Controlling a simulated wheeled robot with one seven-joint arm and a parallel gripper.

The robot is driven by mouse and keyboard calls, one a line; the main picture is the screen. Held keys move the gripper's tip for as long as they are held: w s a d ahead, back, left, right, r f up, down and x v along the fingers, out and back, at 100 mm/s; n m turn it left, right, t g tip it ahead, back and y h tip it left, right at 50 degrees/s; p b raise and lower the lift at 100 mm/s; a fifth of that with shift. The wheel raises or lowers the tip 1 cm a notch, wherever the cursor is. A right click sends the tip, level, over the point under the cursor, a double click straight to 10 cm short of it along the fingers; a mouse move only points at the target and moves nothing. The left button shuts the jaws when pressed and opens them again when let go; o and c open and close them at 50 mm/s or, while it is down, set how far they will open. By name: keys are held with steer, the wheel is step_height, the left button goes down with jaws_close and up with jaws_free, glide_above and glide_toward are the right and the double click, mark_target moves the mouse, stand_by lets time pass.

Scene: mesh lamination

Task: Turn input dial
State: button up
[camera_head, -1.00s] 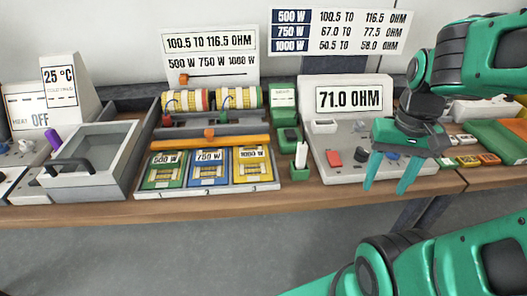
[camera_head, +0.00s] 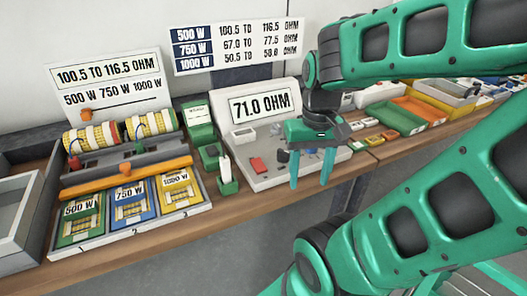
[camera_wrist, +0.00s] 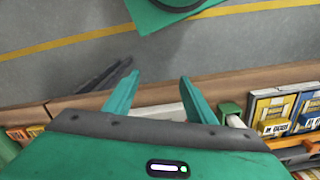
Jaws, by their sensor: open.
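The grey meter unit (camera_head: 271,178) stands on the bench, and its display (camera_head: 260,105) reads 71.0 OHM. On its sloping top are a red control (camera_head: 258,164) and a small dark knob (camera_head: 283,156); I cannot tell for certain which is the input dial. My gripper (camera_head: 310,182) is open and empty, fingers pointing down, over the front right part of the unit. It hides part of the controls there. In the wrist view my gripper (camera_wrist: 158,78) is open, with the bench edge and floor beyond the fingers.
Left of the meter are a green holder with a white stick (camera_head: 225,170) and a tray of coloured wattage cards (camera_head: 133,232). A sign with ohm ranges (camera_head: 238,42) hangs behind. Green and orange bins (camera_head: 400,115) stand to the right.

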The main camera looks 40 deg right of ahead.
steer(key=w+d+r+n, duration=0.3)
steer(key=w+d, duration=0.4)
steer(key=d, duration=0.2)
steer(key=w+d+r+n, duration=0.2)
steer(key=w+d+n, duration=0.1)
steer(key=w+d, duration=0.4)
steer(key=f, duration=0.6)
steer(key=d+f, duration=0.1)
steer(key=f, duration=0.3)
steer(key=shift+s, duration=0.35)
steer(key=shift+r, duration=0.1)
steer(key=shift+a+m, duration=0.15)
steer(key=shift+m, duration=0.15)
steer(key=c, duration=1)
